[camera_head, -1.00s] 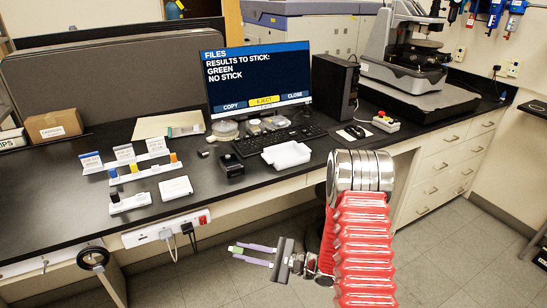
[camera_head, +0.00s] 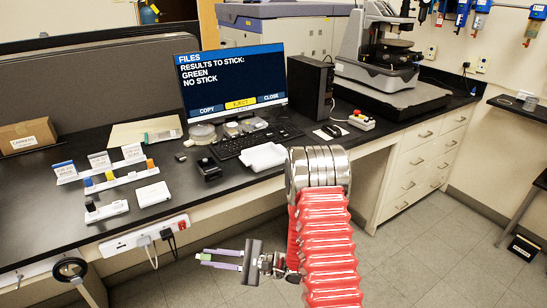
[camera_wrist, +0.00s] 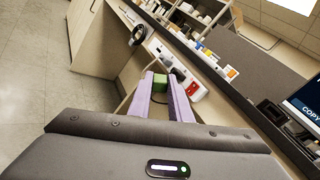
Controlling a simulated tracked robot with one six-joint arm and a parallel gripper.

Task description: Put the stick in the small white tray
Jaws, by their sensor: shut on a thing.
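My gripper (camera_head: 203,260) is low in front of the bench, below the worktop, its purple fingers pointing left. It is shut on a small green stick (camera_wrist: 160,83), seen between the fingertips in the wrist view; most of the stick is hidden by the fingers. A small white tray (camera_head: 263,157) lies on the black bench in front of the keyboard, up and right of my gripper. No stick is visible in it.
A flat white box (camera_head: 152,194) and a white rack (camera_head: 120,181) with coloured sticks stand at the left. A black device (camera_head: 208,168) sits left of the tray. The monitor (camera_head: 231,80) reads "RESULTS TO STICK: GREEN NO STICK". A power strip (camera_head: 145,236) runs along the bench front.

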